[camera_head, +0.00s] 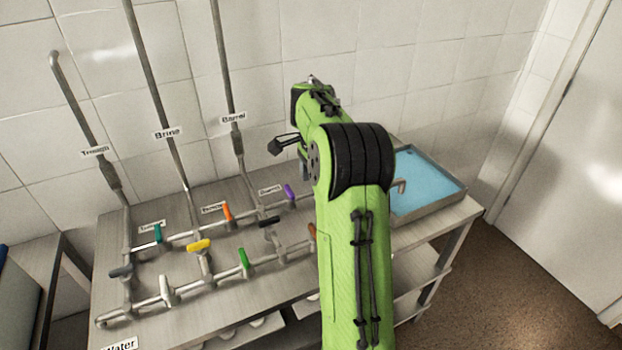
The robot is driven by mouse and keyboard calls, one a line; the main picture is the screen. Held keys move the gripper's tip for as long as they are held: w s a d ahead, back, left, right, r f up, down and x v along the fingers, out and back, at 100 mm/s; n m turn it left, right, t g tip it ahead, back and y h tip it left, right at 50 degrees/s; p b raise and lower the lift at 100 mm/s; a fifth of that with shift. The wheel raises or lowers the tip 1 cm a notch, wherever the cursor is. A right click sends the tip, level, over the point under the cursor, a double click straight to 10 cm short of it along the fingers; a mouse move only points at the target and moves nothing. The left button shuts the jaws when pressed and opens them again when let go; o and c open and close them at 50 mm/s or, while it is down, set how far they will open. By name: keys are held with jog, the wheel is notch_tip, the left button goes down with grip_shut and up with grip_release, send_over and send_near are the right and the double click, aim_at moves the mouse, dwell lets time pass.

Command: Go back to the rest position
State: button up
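My green arm (340,240) rises from the bottom of the picture, bends at a black ribbed joint and folds up in front of the metal table (225,310). Its far end lies near the tiled wall in the picture. A small dark part (275,147) sticks out to the left of the arm, above the table. I cannot tell whether it belongs to my gripper. The fingertips do not show clearly, and the arm hides much of that region. No held object shows.
Pipes with coloured valve handles, among them yellow (200,246), green (243,259) and purple (290,191), cover the table's left part. Tall pipes rise along the wall. A tray of blue liquid (424,184) stands right of the arm. Open floor (500,280) lies at right.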

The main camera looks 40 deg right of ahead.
jog(key=s+a+r+n+t+h, duration=0.1)
jog(key=s+a+r+n, duration=0.4)
jog(key=a, duration=0.4)
jog(key=s+a+r+n+t+h, duration=0.1)
jog(key=s+a+r+n+t, duration=0.15)
jog(key=a+r+n, duration=0.45)
jog(key=s+a+f+n+t+y, duration=0.2)
jog(key=s+a+f+n, duration=0.4)
jog(key=s+a+n, duration=0.3)
jog(key=s+a, duration=0.1)
jog(key=s, duration=0.3)
jog(key=shift+a, duration=0.25)
